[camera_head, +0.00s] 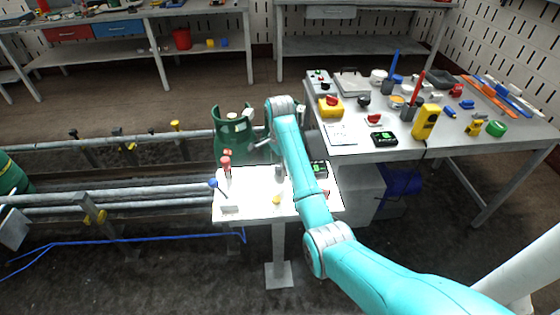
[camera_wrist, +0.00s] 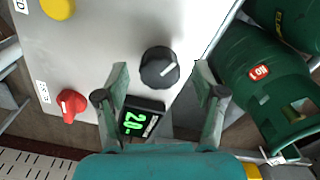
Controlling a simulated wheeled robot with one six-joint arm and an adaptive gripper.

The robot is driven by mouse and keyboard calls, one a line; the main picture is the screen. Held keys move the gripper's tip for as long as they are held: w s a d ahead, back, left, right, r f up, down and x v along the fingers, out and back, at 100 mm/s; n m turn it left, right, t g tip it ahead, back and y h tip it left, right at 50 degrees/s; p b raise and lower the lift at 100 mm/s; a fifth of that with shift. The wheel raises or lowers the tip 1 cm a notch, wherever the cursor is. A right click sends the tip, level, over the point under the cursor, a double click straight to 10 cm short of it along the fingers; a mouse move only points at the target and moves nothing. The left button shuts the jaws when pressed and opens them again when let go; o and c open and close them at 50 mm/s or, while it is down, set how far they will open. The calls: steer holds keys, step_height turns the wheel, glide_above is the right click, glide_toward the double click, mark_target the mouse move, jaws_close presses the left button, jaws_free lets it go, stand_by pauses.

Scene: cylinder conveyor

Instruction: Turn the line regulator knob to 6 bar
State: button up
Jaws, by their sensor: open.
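The black round knob (camera_wrist: 160,67) with a white pointer line sits on a grey panel (camera_wrist: 110,38) in the wrist view. Its pointer slants toward the lower left of that view. A small display (camera_wrist: 139,121) beside it shows green digits that look like 2.0. My gripper (camera_wrist: 161,72) is open, one finger on each side of the knob, with visible gaps; I cannot tell its height over the panel.
A red knob (camera_wrist: 68,105) and a yellow button (camera_wrist: 57,7) are on the same panel. A green gas cylinder (camera_head: 234,140) stands behind the stand. Pipes (camera_head: 120,196) run to the left. A cluttered workbench (camera_head: 370,155) is at the right.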

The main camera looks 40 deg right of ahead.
steer(key=shift+f, duration=0.1)
steer(key=c, duration=1.1)
steer(key=shift+c, duration=0.2)
steer(key=shift+n, duration=0.3)
